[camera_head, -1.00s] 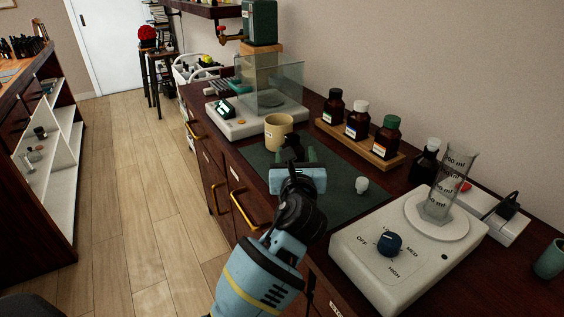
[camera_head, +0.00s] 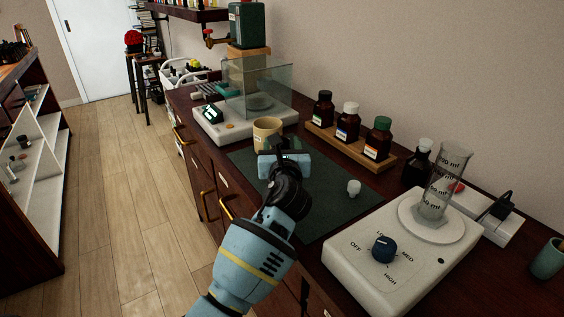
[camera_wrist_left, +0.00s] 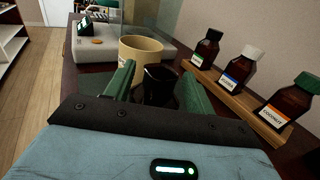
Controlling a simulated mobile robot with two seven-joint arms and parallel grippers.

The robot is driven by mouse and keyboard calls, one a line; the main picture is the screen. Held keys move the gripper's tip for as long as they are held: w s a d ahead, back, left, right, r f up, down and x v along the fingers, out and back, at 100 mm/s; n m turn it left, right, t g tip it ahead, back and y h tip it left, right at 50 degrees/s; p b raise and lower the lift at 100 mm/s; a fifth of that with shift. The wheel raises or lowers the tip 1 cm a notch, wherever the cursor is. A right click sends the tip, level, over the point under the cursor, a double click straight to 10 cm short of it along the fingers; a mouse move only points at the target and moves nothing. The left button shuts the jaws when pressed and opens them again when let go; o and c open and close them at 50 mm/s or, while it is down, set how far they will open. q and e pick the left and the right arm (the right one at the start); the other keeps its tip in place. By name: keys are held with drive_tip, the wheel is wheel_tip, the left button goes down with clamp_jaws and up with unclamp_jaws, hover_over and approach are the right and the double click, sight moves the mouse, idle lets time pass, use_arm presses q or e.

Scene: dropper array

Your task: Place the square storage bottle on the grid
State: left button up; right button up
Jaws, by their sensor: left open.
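I cannot tell for sure which thing is the square storage bottle. A dark object (camera_wrist_left: 160,86) stands between my left gripper's green fingers in the left wrist view; the gripper mostly hides it in the head view. My left gripper (camera_wrist_left: 157,73) is open around it, with a finger on each side; I cannot tell if they touch it. In the head view the left gripper (camera_head: 284,152) is over the dark green mat (camera_head: 315,215), just in front of a cream mug (camera_head: 267,132). No clear grid marking shows on the mat. My right gripper is out of view.
Three brown labelled bottles stand on a wooden rack (camera_head: 350,148) behind the mat. A dark bottle (camera_head: 416,166) is to their right. A hot plate (camera_head: 400,262) bears a glass cylinder (camera_head: 445,180). A balance (camera_head: 250,122) stands beyond the mug. A small white piece (camera_head: 354,187) sits on the mat.

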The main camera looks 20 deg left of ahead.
use_arm(q)
drive_tip(key=shift+w+a, duration=0.2)
drive_tip(key=shift+w, duration=0.35)
drive_tip(key=shift+r, duration=0.1)
clamp_jaws()
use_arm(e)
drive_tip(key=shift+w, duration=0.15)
use_arm(q)
drive_tip(key=shift+r+p, duration=0.4)
drive_tip(key=shift+r, duration=1.25)
drive_tip(key=shift+s+r, duration=0.2)
drive_tip(key=shift+r, duration=0.1)
drive_tip(key=s+r+p, duration=0.1)
drive_tip(key=s+p, duration=0.1)
drive_tip(key=s, duration=1.3)
drive_tip(key=shift+s+p, duration=0.3)
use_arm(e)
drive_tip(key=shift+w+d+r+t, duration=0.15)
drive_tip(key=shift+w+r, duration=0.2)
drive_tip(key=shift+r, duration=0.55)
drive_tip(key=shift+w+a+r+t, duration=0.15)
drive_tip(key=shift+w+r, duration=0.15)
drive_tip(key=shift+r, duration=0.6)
